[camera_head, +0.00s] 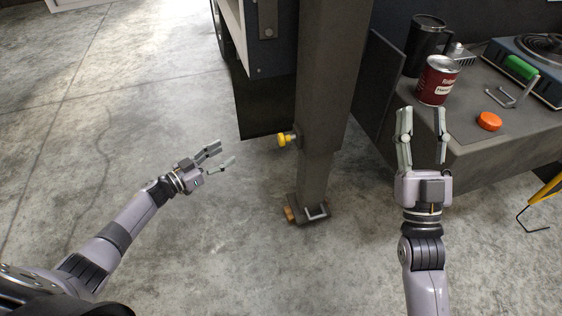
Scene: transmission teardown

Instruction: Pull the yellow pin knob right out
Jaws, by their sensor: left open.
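The yellow pin knob (283,140) sticks out to the left from the side of the grey upright post (318,160), seated in a metal collar. My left gripper (221,156) is open and empty, apart from the knob, to its left and a little lower in the picture. Its fingers point right, towards the knob. My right gripper (422,116) stands upright in the picture by the bench's front edge, right of the post. Its fingers are spread and nothing shows between them.
The post ends in a foot with a small orange-brown piece (291,214). Concrete floor at left is clear.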

